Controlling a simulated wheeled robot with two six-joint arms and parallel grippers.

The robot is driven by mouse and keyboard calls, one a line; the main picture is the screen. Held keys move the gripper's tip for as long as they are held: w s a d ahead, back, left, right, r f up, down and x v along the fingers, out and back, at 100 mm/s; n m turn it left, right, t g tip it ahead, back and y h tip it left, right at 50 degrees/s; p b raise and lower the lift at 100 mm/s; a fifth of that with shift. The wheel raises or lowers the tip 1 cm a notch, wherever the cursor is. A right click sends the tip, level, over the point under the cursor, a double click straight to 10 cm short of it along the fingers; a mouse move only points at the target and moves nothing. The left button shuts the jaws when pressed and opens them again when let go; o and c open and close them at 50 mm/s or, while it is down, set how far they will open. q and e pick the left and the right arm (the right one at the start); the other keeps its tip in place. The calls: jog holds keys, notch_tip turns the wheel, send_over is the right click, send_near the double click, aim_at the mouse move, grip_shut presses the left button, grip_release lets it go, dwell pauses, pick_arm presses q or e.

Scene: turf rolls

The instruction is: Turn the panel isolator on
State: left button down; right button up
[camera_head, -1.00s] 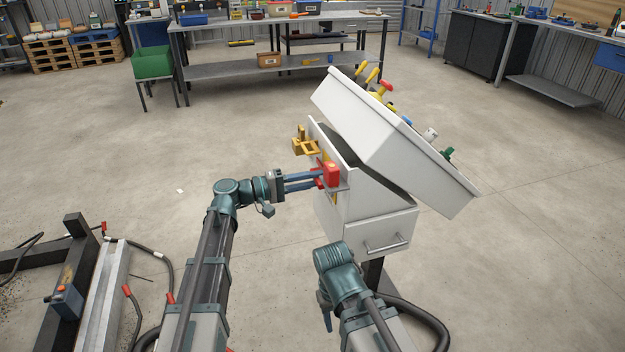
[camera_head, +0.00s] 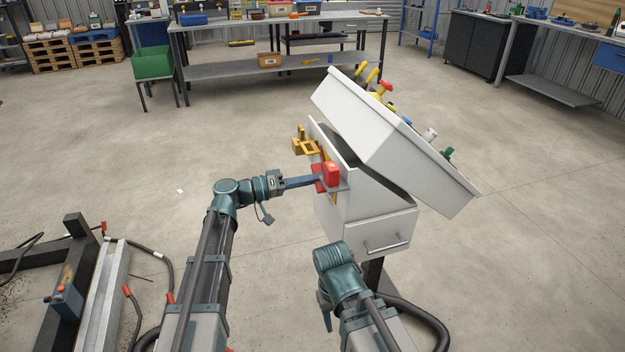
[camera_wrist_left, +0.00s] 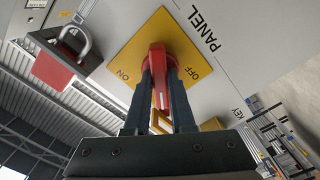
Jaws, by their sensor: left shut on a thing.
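The panel isolator is a red handle (camera_wrist_left: 160,80) on a yellow plate (camera_wrist_left: 133,52) marked ON and OFF, next to the word PANEL. In the left wrist view the handle points down the picture, between the two labels. My left gripper (camera_wrist_left: 160,88) has one dark finger on each side of the handle and is shut on it. In the head view my left gripper (camera_head: 314,181) reaches the left side of the white cabinet (camera_head: 362,212). My right arm shows at the bottom, but its gripper is not visible.
A red padlock (camera_wrist_left: 53,70) with a grey shackle is close beside the plate. A yellow bracket (camera_head: 305,146) sticks out from the cabinet. The cabinet's tilted top (camera_head: 385,135) carries several coloured knobs. Open floor lies left of the cabinet.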

pick_arm(q)
jog(key=shift+m, duration=5.1)
jog(key=c, duration=0.8)
grip_release()
jog(key=shift+o, duration=0.2)
jog(key=v, duration=1.4)
